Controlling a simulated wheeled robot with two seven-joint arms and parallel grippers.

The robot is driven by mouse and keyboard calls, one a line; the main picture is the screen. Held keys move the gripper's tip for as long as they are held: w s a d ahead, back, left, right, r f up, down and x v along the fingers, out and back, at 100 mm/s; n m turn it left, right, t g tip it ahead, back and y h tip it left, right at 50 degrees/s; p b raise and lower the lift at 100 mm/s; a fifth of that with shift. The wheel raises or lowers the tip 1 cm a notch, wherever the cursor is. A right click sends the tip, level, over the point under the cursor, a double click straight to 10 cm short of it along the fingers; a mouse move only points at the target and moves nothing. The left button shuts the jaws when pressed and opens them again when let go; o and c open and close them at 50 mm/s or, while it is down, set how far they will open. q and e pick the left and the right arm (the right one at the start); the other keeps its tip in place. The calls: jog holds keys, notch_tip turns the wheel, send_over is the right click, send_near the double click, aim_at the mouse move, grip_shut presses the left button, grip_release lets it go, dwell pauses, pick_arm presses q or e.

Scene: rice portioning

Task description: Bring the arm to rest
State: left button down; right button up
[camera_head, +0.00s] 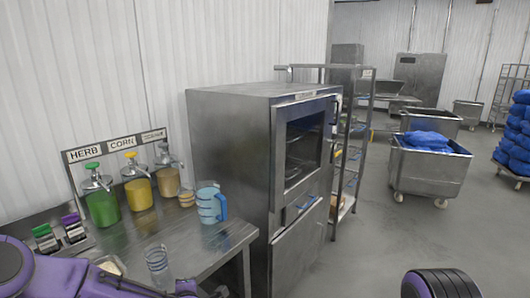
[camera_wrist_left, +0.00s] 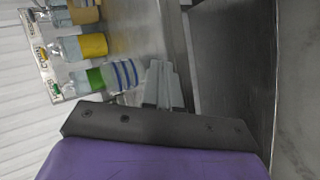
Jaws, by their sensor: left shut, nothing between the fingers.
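My left arm (camera_head: 75,277) comes in purple at the lower left of the head view, low in front of the steel table (camera_head: 205,245). My left gripper shows in the left wrist view (camera_wrist_left: 161,80) with its grey fingers together and nothing between them. A clear glass with blue stripes (camera_head: 157,263) stands on the table near the arm; in the left wrist view it shows beside the fingers (camera_wrist_left: 124,75). I cannot tell how far apart they are. My right gripper is not in view.
Green (camera_head: 102,207), yellow (camera_head: 140,194) and tan (camera_head: 168,182) pump jars stand at the table's back, with a light-blue jug (camera_head: 209,204) to their right. A steel oven cabinet (camera_head: 235,150) stands right of the table. Floor (camera_head: 375,235) is clear before the steel cart (camera_head: 430,170).

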pick_arm(q)
jog(key=s+f+m+g+h+b, duration=0.3)
jog(key=s+f+m, duration=0.7)
jog(key=s+f, duration=0.9)
jog(key=s+a+f+m+g+y+b, duration=0.1)
jog(key=s+a+f+m+g, duration=0.1)
jog(key=s, duration=0.7)
jog(key=s+a+f+m+g+y+b, duration=0.1)
jog(key=s+a+f+m+g, duration=0.1)
jog(key=s+a, duration=0.4)
jog(key=s+f+g, duration=0.1)
jog(key=s+f, duration=0.1)
jog(key=s, duration=0.1)
jog(key=shift+s+f+b, duration=0.2)
jog(key=shift+s+b, duration=0.05)
jog(key=shift+b, duration=0.15)
